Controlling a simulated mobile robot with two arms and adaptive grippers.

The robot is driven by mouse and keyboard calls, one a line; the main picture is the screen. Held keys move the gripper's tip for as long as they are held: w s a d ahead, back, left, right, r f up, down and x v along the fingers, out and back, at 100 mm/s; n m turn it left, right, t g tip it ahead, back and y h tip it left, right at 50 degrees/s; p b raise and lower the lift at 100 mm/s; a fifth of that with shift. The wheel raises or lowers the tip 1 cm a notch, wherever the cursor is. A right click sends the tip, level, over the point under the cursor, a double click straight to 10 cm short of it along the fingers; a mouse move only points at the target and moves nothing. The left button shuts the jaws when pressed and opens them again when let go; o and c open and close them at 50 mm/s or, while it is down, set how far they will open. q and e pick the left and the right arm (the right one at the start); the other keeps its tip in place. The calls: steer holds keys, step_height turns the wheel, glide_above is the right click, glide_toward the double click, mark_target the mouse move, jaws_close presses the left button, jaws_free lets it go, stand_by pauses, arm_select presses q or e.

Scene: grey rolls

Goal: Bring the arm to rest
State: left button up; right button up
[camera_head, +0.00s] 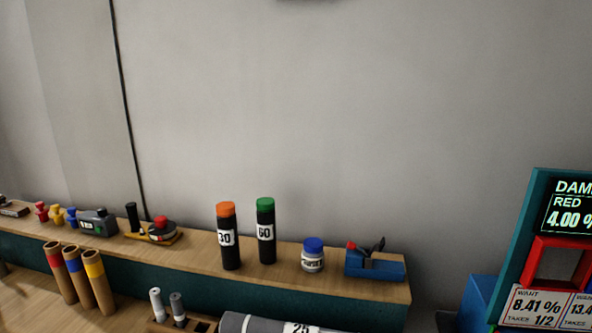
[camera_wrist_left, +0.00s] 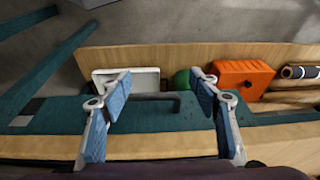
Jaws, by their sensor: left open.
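My left gripper (camera_wrist_left: 162,92) shows in the left wrist view. Its two blue-padded fingers are spread wide with nothing held between them. Below and beyond the fingers are a teal surface (camera_wrist_left: 60,118) and a wooden board (camera_wrist_left: 185,56). A dark bar (camera_wrist_left: 158,97) shows in the gap between the fingers, apparently farther off. Neither arm shows in the head view. My right gripper is in neither view.
Beyond the fingers are a white tray (camera_wrist_left: 140,78), a green round thing (camera_wrist_left: 182,80) and an orange box (camera_wrist_left: 243,77). The head view shows a wall shelf (camera_head: 200,250) with several items, a large grey roll (camera_head: 235,324) and a display stand (camera_head: 520,275).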

arm_select(q)
step_height(320, 180, down, 13)
steer(key=s, duration=0.3)
steer(key=s+a+f+g+b, duration=0.2)
steer(key=s+a+f, duration=0.1)
steer(key=s+f, duration=1.4)
step_height(320, 180, down, 3)
steer(key=shift+r+b, duration=0.2)
steer(key=shift+b, duration=0.1)
steer(key=shift+w+a, duration=0.1)
